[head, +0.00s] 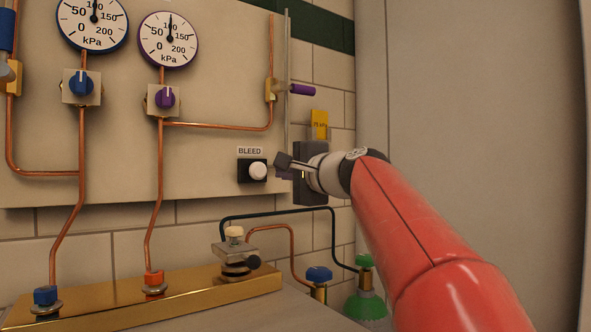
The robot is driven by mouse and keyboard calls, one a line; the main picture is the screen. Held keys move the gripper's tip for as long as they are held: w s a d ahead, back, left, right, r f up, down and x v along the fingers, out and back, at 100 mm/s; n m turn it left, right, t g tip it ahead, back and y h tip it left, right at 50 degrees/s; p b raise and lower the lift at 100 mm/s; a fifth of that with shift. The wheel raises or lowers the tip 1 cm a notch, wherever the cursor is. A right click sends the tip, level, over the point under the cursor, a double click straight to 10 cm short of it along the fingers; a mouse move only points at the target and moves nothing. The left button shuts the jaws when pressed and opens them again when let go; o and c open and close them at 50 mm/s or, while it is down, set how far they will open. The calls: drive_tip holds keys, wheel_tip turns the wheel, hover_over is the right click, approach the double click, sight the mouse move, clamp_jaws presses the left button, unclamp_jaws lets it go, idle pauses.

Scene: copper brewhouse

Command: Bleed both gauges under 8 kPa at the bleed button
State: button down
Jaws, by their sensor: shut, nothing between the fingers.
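The blue-rimmed gauge (92,24), cut off at the top of the head view, has its needle pointing almost straight up, near 100 kPa. The purple-rimmed gauge (168,50) to its right also has its needle almost straight up, near 100 kPa. The white bleed button (257,171) sits on a small black box under a BLEED label. My gripper (281,163) is shut and empty, just right of the button, its fingers pointing left. It looks apart from the button, but its depth is hard to tell.
A blue knob (82,84) and a purple knob (165,97) sit below the gauges. A purple lever (302,89) sticks out above my gripper. A dark box (312,188) with a yellow tag (319,124) is behind it. A brass manifold (190,296) and green bottle (365,303) stand below.

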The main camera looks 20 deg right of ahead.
sight(260, 171)
drive_tip(key=p+x, duration=0.1)
drive_tip(key=x, duration=0.6)
drive_tip(key=shift+w+p, duration=0.3)
drive_tip(key=shift+a, duration=0.1)
